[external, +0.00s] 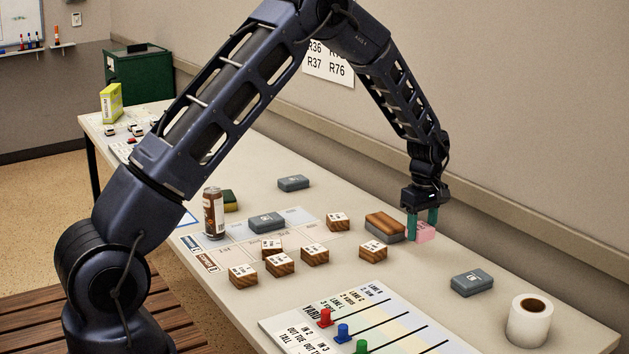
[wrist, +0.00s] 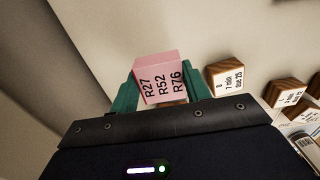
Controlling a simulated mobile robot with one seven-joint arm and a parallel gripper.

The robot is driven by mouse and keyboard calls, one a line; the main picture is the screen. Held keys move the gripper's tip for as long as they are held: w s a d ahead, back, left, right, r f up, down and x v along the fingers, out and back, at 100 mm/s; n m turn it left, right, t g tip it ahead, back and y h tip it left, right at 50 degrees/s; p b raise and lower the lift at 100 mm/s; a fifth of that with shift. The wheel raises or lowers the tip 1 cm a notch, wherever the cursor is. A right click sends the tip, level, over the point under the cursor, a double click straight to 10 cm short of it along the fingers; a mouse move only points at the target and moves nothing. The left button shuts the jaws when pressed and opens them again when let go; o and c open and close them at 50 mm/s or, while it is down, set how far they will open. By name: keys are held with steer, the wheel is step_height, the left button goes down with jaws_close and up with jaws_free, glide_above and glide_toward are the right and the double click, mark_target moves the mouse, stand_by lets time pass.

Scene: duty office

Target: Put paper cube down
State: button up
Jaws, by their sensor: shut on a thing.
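The paper cube is a pink block (external: 426,233) with printed codes. In the wrist view the cube (wrist: 160,82) shows R27, R52 and R76 on one face. My gripper (external: 422,224) has green fingers and is shut on the cube, one finger on each side. In the wrist view the fingers of my gripper (wrist: 153,88) flank it. The cube is at or just above the table top (external: 440,262), near its wall-side edge; I cannot tell whether it touches. Part of it is hidden by the fingers.
A brown-topped grey block (external: 384,226) is close left of the cube. Several wooden labelled blocks (external: 373,250) stand further left and in front. A grey case (external: 472,283) and a white paper roll (external: 530,320) are to the right. Between cube and grey case the table is clear.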

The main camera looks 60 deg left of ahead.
mark_target(419, 255)
steer(key=shift+f, duration=2.25)
steer(key=shift+f, duration=0.15)
steer(key=o, duration=1)
